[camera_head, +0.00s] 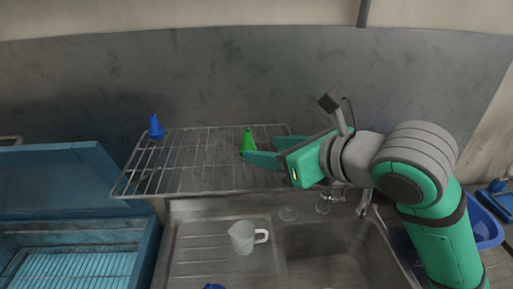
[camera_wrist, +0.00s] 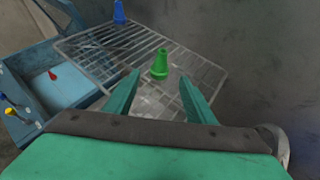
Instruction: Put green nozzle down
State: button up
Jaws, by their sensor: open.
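The green nozzle (camera_head: 248,140) stands upright on the wire rack (camera_head: 190,182) above the sink, toward the rack's right part. In the wrist view the green nozzle (camera_wrist: 160,64) stands on the rack (camera_wrist: 105,73), just beyond my fingertips and roughly midway between them. My gripper (camera_head: 262,153) reaches in from the right in the head view, close to the nozzle. Its fingers are spread apart with nothing between them, as the wrist view of my gripper (camera_wrist: 161,84) shows.
A blue nozzle (camera_head: 155,127) stands at the rack's back left corner. Below are a sink (camera_head: 330,250) with taps and a clear jug (camera_head: 242,237) on the drainboard. An open blue box (camera_head: 75,235) is at left. A grey wall stands behind the rack. The rack's middle is bare.

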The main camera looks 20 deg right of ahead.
jog(key=shift+v, duration=2)
